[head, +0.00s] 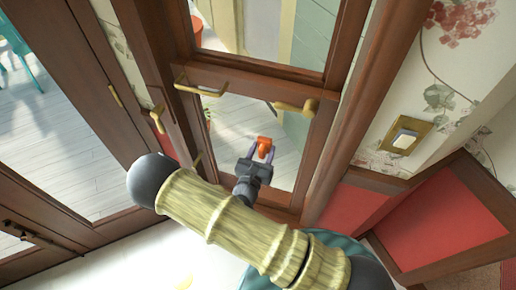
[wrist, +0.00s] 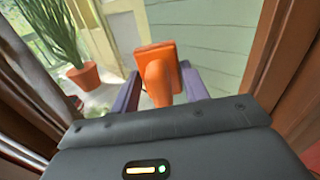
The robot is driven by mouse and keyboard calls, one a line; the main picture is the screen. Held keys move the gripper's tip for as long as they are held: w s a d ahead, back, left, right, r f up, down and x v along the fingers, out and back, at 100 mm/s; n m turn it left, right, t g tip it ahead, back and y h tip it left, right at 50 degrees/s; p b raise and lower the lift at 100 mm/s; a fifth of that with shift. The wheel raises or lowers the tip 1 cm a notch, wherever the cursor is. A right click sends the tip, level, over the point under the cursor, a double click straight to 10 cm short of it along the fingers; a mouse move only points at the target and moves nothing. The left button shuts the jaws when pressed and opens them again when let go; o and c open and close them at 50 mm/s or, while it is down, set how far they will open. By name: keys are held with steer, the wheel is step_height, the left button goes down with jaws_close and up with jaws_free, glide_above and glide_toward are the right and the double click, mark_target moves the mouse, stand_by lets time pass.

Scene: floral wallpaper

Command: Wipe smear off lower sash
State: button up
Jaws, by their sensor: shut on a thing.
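The lower sash (head: 245,82) is a brown wooden frame with a clear glass pane in the head view. My gripper (head: 262,158) is in front of the lower part of this pane. It is shut on an orange wiping tool (head: 264,144). In the wrist view my gripper's purple fingers (wrist: 160,88) stand either side of the tool's rounded handle, and its square orange head (wrist: 157,50) faces the glass. I cannot tell whether the head touches the pane. A faint pale patch (head: 232,134) shows left of the tool; I cannot tell whether it is the smear.
A brass switch plate (head: 410,123) is on the floral wall at right, above red panels (head: 440,222).

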mark_target(247, 137)
steer(key=shift+w+d, duration=0.1)
steer(key=shift+d, duration=0.05)
steer(key=shift+s+d+p, duration=0.25)
steer(key=shift+d+p, duration=0.1)
steer(key=shift+d, duration=0.5)
steer(key=shift+s+d+p, duration=0.25)
steer(key=shift+d+p, duration=0.1)
steer(key=shift+d, duration=0.45)
steer(key=shift+a, duration=0.1)
steer(key=shift+a+p, duration=0.1)
steer(key=shift+p, duration=0.2)
steer(key=shift+w+a, duration=0.25)
steer(key=shift+a, duration=0.55)
steer(key=shift+w+a, duration=0.2)
steer(key=shift+a, duration=0.55)
steer(key=shift+w+a, duration=0.2)
steer(key=shift+a, duration=0.65)
steer(key=shift+w+a, duration=0.15)
steer(key=shift+a, duration=0.65)
steer(key=shift+w+a+r, duration=0.1)
steer(key=shift+w+a, duration=0.15)
steer(key=shift+a, duration=0.6)
steer(key=shift+w+a, duration=0.25)
steer(key=shift+a, duration=0.55)
